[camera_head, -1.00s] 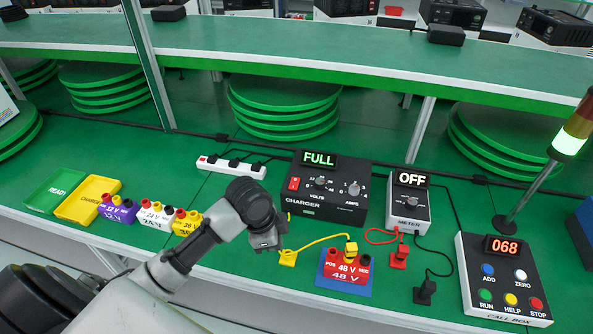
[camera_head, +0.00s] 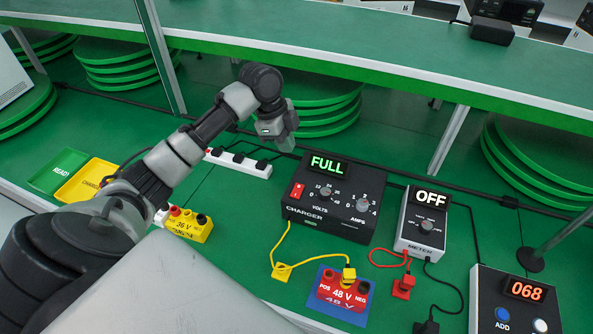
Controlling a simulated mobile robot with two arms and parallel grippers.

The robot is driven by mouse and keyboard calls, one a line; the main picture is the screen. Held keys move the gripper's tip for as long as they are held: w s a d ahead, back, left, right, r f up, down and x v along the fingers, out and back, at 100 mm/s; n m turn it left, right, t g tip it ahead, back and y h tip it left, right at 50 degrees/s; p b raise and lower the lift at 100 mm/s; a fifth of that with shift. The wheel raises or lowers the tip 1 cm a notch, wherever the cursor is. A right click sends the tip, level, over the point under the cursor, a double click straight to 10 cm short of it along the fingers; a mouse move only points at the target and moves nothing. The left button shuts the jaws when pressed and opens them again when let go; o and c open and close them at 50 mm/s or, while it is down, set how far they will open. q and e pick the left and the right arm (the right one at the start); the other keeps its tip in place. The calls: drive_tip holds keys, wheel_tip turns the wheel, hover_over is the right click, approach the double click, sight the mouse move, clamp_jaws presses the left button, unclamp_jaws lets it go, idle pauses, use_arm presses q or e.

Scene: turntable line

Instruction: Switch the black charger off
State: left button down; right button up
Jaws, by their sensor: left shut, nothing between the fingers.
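The black charger (camera_head: 318,222) stands on the green bench in the middle of the view. Its display (camera_head: 328,166) reads FULL in green. A red switch (camera_head: 297,190) is on the left of its face, beside the VOLTS dial (camera_head: 325,191) and the AMPS dial (camera_head: 363,205). My left gripper (camera_head: 288,146) is shut and empty, pointing down just behind and left of the charger's top, apart from the switch in the picture. My right gripper is out of view.
A yellow lead (camera_head: 283,245) runs from the charger toward a red 48 V battery (camera_head: 343,291) on a blue mat. The meter (camera_head: 423,228) reads OFF. A white power strip (camera_head: 240,163) lies left of the charger. A yellow 36 V battery (camera_head: 187,225) is beside my arm.

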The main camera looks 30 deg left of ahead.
use_arm(q)
drive_tip(key=p, duration=0.1)
approach(301, 187)
drive_tip(key=x, duration=0.3)
drive_tip(key=p+x, duration=0.1)
drive_tip(key=x, duration=0.2)
drive_tip(key=shift+d, duration=0.25)
drive_tip(key=shift+w+f, duration=0.1)
drive_tip(key=shift+f, duration=0.35)
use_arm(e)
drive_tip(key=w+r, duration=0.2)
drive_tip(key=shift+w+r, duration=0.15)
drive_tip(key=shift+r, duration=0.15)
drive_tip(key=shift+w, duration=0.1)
use_arm(q)
drive_tip(key=shift+w+f, duration=0.15)
drive_tip(key=shift+f, duration=0.3)
drive_tip(key=shift+r, duration=0.2)
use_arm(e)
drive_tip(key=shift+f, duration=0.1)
use_arm(q)
drive_tip(key=shift+s, duration=0.2)
